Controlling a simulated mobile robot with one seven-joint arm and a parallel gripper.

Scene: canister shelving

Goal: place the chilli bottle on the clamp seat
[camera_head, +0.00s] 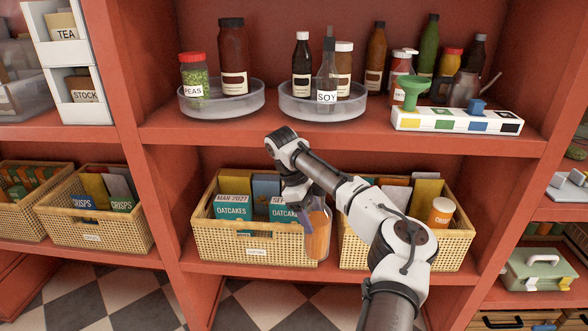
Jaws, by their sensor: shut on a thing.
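My gripper (304,200) points down in front of the lower shelf's baskets. It is shut on a clear bottle with orange contents (318,238), probably the chilli bottle; I can read no label on it. The bottle hangs roughly upright at the right end of the oatcakes basket. A long white block (457,121) with coloured squares lies on the upper shelf at the right. A green funnel piece (412,88) and a blue piece (478,106) stand on it. The clamp seat seems to be part of this block, but I cannot tell which part.
Two clear round trays (222,100) (322,108) with jars and bottles stand on the upper shelf. Several bottles and a metal can (464,90) crowd behind the white block. Wicker baskets (240,243) (452,258) fill the lower shelf. A red upright (165,190) bounds the bay's left.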

